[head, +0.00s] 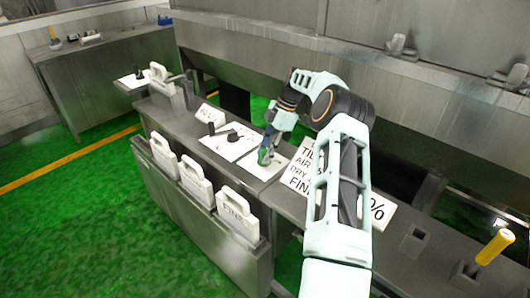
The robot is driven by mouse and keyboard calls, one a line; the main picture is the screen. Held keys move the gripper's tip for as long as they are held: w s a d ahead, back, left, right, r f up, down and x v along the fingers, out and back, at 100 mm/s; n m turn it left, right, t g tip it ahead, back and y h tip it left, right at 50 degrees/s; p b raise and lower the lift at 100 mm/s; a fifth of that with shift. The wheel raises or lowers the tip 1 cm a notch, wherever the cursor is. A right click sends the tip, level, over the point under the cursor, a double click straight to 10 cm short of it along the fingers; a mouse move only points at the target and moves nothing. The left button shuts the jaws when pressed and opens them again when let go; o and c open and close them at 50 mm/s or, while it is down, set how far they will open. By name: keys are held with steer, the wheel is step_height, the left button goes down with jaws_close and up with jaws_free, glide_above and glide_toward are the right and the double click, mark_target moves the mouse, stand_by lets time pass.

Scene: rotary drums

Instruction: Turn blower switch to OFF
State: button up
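In the head view, my gripper (265,158) points down over a white plate (257,172) on the metal console. A small blue-green part shows at its fingertips; I cannot tell whether it is a switch or part of the gripper. Whether the fingers are open or shut is too small to see. Left of it, a second white plate (222,150) carries dark knobs or levers (232,136). No label reading "blower" or "OFF" is legible, so I cannot tell which control is the blower switch.
White placards with black text (301,166) stand right of my gripper, partly hidden by my arm. White handled cases (237,215) stand in the console's front rack. A yellow-handled lever (495,247) is at right. The green floor (90,215) at left is clear.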

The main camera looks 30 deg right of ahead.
steer(key=shift+o, duration=0.4)
steer(key=shift+r, duration=0.1)
steer(key=v, duration=1.1)
steer(key=shift+d+r, duration=0.2)
steer(key=shift+r, duration=0.15)
